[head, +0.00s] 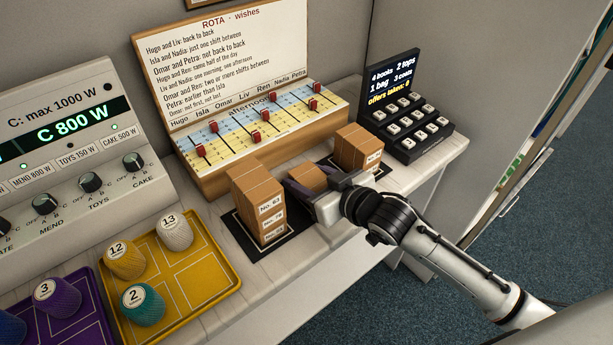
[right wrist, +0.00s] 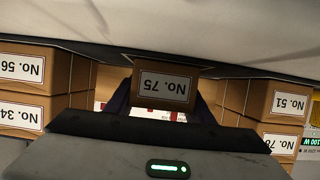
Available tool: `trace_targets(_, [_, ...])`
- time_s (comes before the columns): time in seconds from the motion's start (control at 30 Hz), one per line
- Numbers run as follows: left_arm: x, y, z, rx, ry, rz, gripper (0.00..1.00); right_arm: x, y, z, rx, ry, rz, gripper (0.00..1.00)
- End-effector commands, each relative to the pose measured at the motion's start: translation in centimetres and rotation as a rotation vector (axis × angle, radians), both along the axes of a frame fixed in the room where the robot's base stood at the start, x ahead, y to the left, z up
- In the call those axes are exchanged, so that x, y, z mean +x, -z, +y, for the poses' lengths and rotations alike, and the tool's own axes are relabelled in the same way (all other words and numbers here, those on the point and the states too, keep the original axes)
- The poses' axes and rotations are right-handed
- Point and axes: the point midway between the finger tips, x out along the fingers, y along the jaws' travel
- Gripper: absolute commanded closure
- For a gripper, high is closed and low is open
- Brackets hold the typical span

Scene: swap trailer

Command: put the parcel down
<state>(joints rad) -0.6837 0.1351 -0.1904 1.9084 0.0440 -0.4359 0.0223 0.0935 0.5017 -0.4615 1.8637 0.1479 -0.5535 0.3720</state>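A small brown parcel (head: 307,177) labelled No. 75 sits between the fingers of my right gripper (head: 312,190). It also shows in the right wrist view (right wrist: 165,88), between the dark fingers, which look shut on its sides. In the head view it is in the gap between a left stack of brown parcels (head: 258,200) and a right stack (head: 358,148). Its underside is hidden, so I cannot tell whether it touches the counter. My left gripper is out of view.
The ROTA board (head: 230,65) rises behind. A keypad with a screen (head: 408,122) is at right. A yellow tray (head: 222,290) with several spools is front left. The counter's front edge is close.

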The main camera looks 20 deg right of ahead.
Motion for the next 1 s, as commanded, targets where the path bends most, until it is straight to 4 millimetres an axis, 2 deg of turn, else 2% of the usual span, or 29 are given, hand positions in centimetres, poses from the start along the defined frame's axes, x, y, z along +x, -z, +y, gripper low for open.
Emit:
trace_targets(0.03, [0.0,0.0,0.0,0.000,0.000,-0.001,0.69,0.0,0.0,0.0,0.000,0.000,0.001,0.43])
trace_targets(0.1, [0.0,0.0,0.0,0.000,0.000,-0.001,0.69,0.0,0.0,0.0,0.000,0.000,0.001,0.35])
trace_targets(0.47, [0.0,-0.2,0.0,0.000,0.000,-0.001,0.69,-0.1,-0.5,0.0,-0.001,0.000,0.001,0.35])
trace_targets(0.57, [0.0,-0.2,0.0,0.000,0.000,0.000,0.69,-1.3,-0.8,-0.5,-0.001,0.001,0.003,0.35])
trace_targets(0.8, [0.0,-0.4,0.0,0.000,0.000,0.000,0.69,-5.9,-2.8,-2.1,-0.003,-0.002,0.004,0.35])
trace_targets(1.0, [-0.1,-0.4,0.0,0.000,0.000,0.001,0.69,-8.9,-4.1,-3.3,-0.001,0.001,0.003,0.35])
